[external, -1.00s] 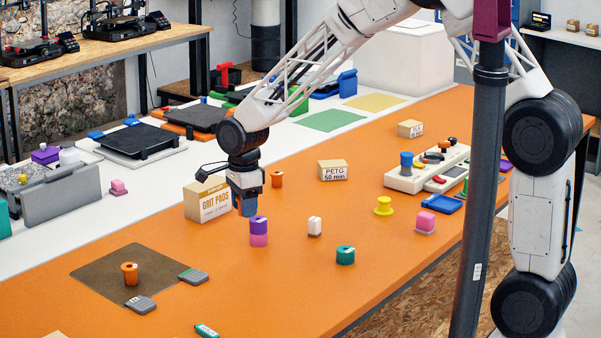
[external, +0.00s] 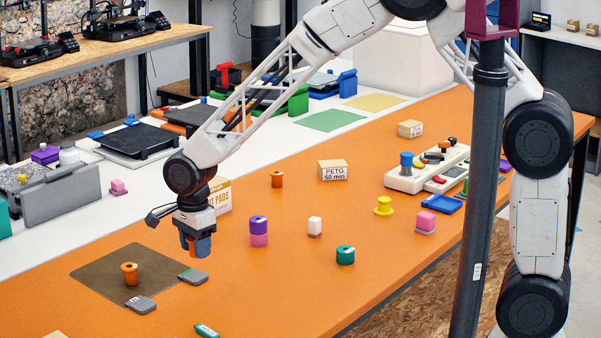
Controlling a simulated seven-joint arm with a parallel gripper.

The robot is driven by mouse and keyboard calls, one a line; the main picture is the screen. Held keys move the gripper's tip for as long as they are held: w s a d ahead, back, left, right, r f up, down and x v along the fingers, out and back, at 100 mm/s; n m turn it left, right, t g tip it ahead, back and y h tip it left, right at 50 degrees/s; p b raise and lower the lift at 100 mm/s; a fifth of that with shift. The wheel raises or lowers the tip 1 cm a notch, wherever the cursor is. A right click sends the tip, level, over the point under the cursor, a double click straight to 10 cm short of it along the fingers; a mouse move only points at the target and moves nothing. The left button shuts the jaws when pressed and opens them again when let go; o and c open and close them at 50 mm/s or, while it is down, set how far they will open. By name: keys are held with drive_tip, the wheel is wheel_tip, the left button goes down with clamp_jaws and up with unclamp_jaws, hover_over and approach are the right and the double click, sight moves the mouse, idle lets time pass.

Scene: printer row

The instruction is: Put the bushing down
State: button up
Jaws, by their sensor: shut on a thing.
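The fingers hide part of the bushing. Below and left of it lies a brown mat (external: 100,268) with an orange bushing (external: 130,274) standing on it. A purple piece (external: 258,224) sits on a pink piece (external: 259,240) to the right of my gripper.
Two grey blocks, one (external: 193,277) at the mat's right corner and one (external: 140,304) at its front, lie near the mat. The grit pads box (external: 224,196) stands close behind my gripper.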

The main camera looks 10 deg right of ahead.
drive_tip(key=shift+f, duration=1.25)
drive_tip(key=shift+a, duration=0.1)
hover_over(141, 269)
drive_tip(key=shift+s+f, duration=0.1)
drive_tip(key=shift+f, duration=0.65)
drive_tip(key=shift+f, duration=1.75)
drive_tip(key=shift+f, duration=0.1)
drive_tip(key=o, duration=0.9)
